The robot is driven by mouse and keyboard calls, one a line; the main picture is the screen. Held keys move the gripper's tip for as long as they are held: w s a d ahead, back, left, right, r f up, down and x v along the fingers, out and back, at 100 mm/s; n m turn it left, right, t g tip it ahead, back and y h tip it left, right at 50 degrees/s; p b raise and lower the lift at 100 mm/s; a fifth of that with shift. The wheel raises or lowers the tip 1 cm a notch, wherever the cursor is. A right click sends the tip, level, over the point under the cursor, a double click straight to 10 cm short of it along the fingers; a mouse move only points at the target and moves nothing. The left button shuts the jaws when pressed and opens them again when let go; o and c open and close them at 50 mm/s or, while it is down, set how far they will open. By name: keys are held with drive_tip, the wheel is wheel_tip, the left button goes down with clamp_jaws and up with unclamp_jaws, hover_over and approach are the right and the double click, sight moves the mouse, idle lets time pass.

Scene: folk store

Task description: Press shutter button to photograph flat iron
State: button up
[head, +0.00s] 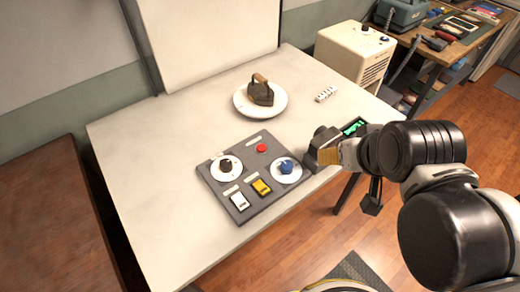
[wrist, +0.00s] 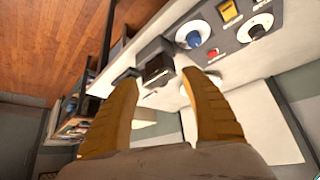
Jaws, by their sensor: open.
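The dark flat iron (head: 260,91) stands on a round white plate (head: 240,104) near the back of the pale table. A dark camera-like device (head: 322,136) with a lit green screen (head: 353,127) is at the table's right edge. The device also shows in the wrist view (wrist: 157,62), beyond my fingertips. My gripper (head: 329,155) is beside the device in the head view and partly covers it. In the wrist view its two yellow fingers (wrist: 161,80) are apart, with nothing held between them. I cannot tell whether they touch the device. No shutter button can be made out on it.
A grey control panel (head: 251,202) lies on the table, left of my gripper. It has a red button (head: 262,148), a black knob, a blue knob and two switches. A small white strip (head: 325,93) lies near the plate. A beige box (head: 354,55) stands behind. The table's left part is clear.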

idle(0.4)
clamp_jaws()
idle(1.1)
